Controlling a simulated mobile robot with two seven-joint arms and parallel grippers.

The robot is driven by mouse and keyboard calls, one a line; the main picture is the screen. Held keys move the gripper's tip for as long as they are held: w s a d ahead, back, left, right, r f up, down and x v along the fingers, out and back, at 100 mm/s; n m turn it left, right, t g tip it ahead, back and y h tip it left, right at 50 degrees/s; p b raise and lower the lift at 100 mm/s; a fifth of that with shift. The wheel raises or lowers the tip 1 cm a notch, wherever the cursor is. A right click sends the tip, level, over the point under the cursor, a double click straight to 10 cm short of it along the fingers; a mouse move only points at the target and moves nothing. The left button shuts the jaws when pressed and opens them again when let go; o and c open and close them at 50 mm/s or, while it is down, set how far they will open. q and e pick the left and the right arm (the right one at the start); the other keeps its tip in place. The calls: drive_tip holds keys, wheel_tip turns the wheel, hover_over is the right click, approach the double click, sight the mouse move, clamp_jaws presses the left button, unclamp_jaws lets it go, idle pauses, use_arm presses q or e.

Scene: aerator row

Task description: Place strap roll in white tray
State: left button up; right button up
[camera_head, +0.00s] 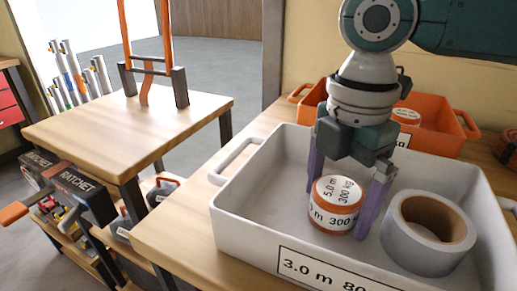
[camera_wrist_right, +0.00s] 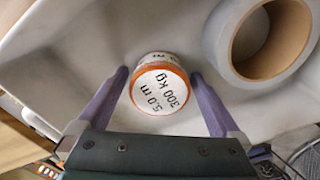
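The strap roll (camera_head: 335,205) is a short orange-edged cylinder with a white label reading "5.0 m 300 kg". It sits upright inside the white tray (camera_head: 250,235), seemingly on its floor, and shows in the right wrist view (camera_wrist_right: 160,88) too. The tray's front label starts "3.0 m 80". My right gripper (camera_head: 338,212) points down into the tray, its purple fingers on either side of the strap roll. In the right wrist view, small gaps show between the fingertips (camera_wrist_right: 160,75) and the roll, so the gripper looks open. My left gripper is out of view.
A grey roll with a brown core (camera_head: 430,232) lies in the tray, right of the strap roll. An orange bin (camera_head: 440,140) with another roll stands behind the tray. A wooden table (camera_head: 130,125) with an orange-strapped stand is at left, with ratchet boxes (camera_head: 80,190) below.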

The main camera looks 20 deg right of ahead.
sight(340, 189)
wheel_tip(340, 189, up, 11)
drive_tip(key=shift+r+p, duration=0.15)
drive_tip(key=shift+p, duration=0.9)
drive_tip(key=shift+r, duration=0.5)
